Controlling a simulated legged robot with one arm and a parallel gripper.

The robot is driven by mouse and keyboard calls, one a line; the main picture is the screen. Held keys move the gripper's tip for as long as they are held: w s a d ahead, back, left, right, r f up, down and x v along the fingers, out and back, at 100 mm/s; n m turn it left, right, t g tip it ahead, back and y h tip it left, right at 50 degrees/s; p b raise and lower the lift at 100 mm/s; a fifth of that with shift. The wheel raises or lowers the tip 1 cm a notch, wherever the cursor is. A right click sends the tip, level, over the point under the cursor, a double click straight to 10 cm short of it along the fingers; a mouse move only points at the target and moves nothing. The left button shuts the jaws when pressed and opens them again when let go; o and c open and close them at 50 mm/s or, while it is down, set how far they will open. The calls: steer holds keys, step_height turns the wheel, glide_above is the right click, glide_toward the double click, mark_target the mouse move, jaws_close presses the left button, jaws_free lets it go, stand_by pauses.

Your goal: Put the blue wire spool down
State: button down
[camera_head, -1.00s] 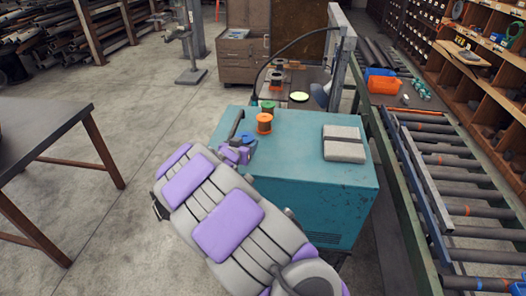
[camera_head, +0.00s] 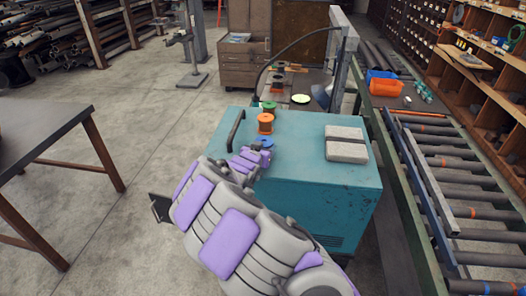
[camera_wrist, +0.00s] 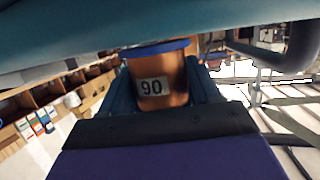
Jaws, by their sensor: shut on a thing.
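The blue wire spool (camera_head: 263,142) is at the end of my gripper (camera_head: 258,152), over the left part of the teal cabinet's top (camera_head: 300,140). In the wrist view the spool (camera_wrist: 158,84) shows a copper-coloured body with a "90" label and a blue rim. It sits between the two fingers of my gripper (camera_wrist: 160,92), which is shut on it. The wrist picture looks upside down, with the teal surface along its top, close to the blue rim. I cannot tell whether the spool touches the cabinet.
An orange spool (camera_head: 265,124) stands just behind the blue one, and a green spool (camera_head: 269,107) behind that. A dark handle (camera_head: 236,128) rises at the cabinet's left edge. A grey block (camera_head: 346,144) lies on the right. The top between spools and block is clear.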

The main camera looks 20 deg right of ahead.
steer(key=shift+f, duration=0.1)
steer(key=shift+f, duration=0.1)
steer(key=shift+c, duration=1.1)
jaws_free()
steer(key=v, duration=1.2)
steer(key=shift+p, duration=0.4)
steer(key=shift+s, duration=0.1)
